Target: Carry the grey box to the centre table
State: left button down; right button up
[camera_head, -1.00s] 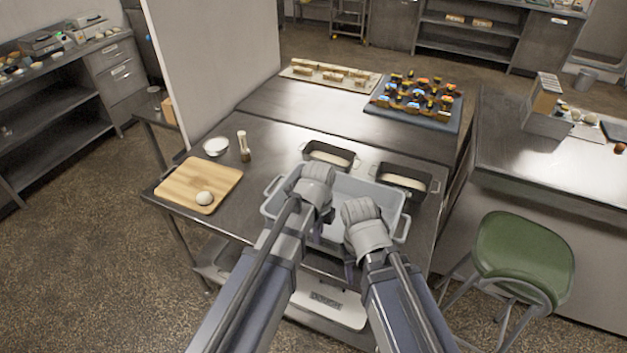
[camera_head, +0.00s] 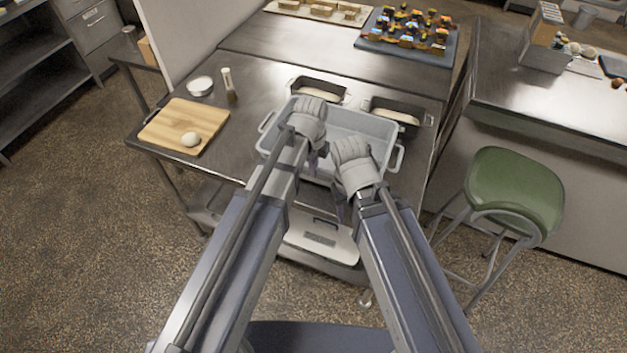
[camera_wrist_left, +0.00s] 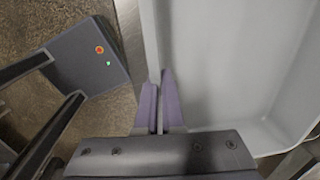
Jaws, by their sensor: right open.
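The grey box (camera_head: 375,125), an open tub with side handles, sits on the near part of the steel table (camera_head: 262,95). My left gripper (camera_head: 318,160) is at its near wall. In the left wrist view, the purple fingers of that gripper (camera_wrist_left: 160,105) are close together with the box's wall between them. My right gripper (camera_head: 343,203) is open at the near right part of the box; its fingers are partly hidden by the hand. The arms cover part of the box's near side.
Two dark loaf tins (camera_head: 318,90) (camera_head: 397,116) stand just behind the box. A cutting board (camera_head: 168,136) with a dough ball (camera_head: 191,139), a white bowl (camera_head: 200,86) and a shaker (camera_head: 229,88) are at left. A green stool (camera_head: 515,185) stands at right. A blue tray (camera_head: 375,40) lies farther back.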

pick_arm(q)
jog(key=shift+f+b, duration=1.8)
jog(key=shift+f, duration=0.15)
jog(key=c, duration=1)
grip_release()
jog(key=shift+c, duration=0.2)
jog(key=shift+r, duration=0.2)
notch_tip(320, 180, up, 12)
jog(key=p, duration=1.2)
jog(key=shift+s+a, duration=0.15)
jog(key=shift+s, duration=0.3)
